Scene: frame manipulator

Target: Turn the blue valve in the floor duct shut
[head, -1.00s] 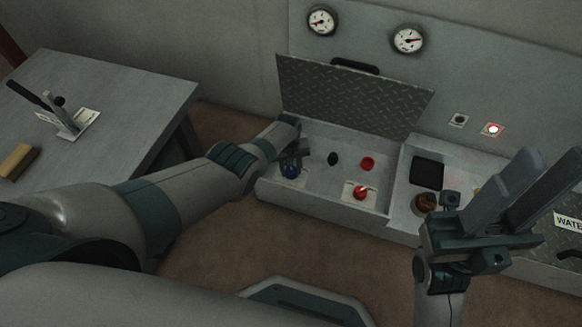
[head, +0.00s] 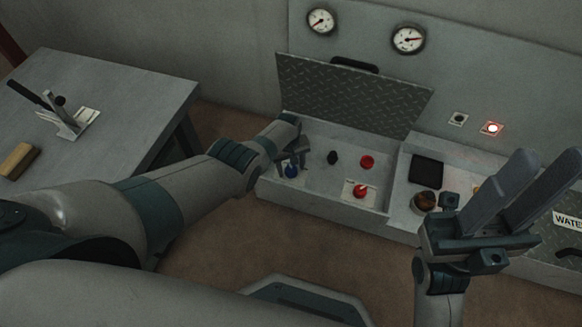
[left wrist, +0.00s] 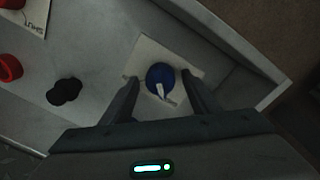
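The blue valve (head: 291,170) sits on a pale plate at the left end of the open floor duct (head: 325,195). In the left wrist view the blue valve (left wrist: 159,75) is a round knob with a white pointer slanting down and to the right. My left gripper (head: 293,158) is over it in the head view. In the left wrist view my left gripper (left wrist: 158,80) is open, one finger on each side of the knob, with a gap showing on both sides. My right gripper (head: 549,167) is open and empty at the right.
The duct also holds a black knob (head: 333,158), a red knob (head: 367,161) and a red valve on a labelled plate (head: 360,190). The raised tread-plate lid (head: 350,95) stands behind. A grey table (head: 110,85) is at the left.

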